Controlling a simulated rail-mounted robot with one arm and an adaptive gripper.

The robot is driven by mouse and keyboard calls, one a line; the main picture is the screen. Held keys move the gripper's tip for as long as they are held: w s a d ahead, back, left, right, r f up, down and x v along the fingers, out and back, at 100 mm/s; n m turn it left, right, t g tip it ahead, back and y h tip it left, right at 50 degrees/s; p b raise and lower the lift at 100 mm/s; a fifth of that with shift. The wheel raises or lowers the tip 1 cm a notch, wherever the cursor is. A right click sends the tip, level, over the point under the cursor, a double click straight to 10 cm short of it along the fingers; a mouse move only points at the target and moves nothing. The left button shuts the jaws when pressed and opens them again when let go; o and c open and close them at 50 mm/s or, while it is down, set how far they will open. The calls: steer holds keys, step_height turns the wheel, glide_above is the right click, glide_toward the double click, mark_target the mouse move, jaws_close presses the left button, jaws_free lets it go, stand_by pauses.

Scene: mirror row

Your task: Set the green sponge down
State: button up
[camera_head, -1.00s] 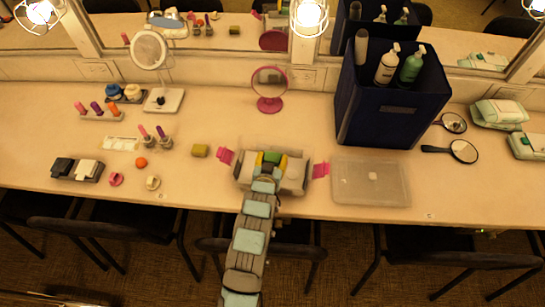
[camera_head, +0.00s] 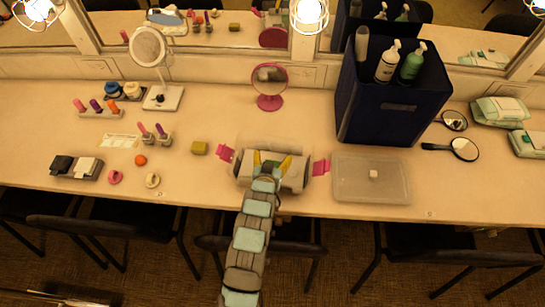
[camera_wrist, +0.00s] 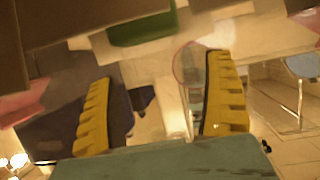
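My gripper (camera_head: 271,160) has yellow fingers and is over a pale grey object with pink ends (camera_head: 296,172) near the table's front edge. In the wrist view my gripper (camera_wrist: 160,75) has its fingers wide apart with nothing gripped between them. A green block, likely the green sponge (camera_wrist: 140,27), shows at the top of the wrist view, beyond the fingertips. It appears apart from both fingers. I cannot make the sponge out clearly in the head view. I cannot tell exactly what it rests on.
An olive block (camera_head: 199,148) lies left of my gripper. A clear lidded box (camera_head: 370,190) is close on the right. A pink round mirror (camera_head: 270,102) and a dark blue bin (camera_head: 385,115) with bottles stand behind. Bare table lies between the olive block and pink mirror.

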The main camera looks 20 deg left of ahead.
steer(key=shift+r+p, duration=0.3)
steer(key=shift+r, duration=0.3)
steer(key=b+v, duration=0.1)
steer(key=v, duration=1.1)
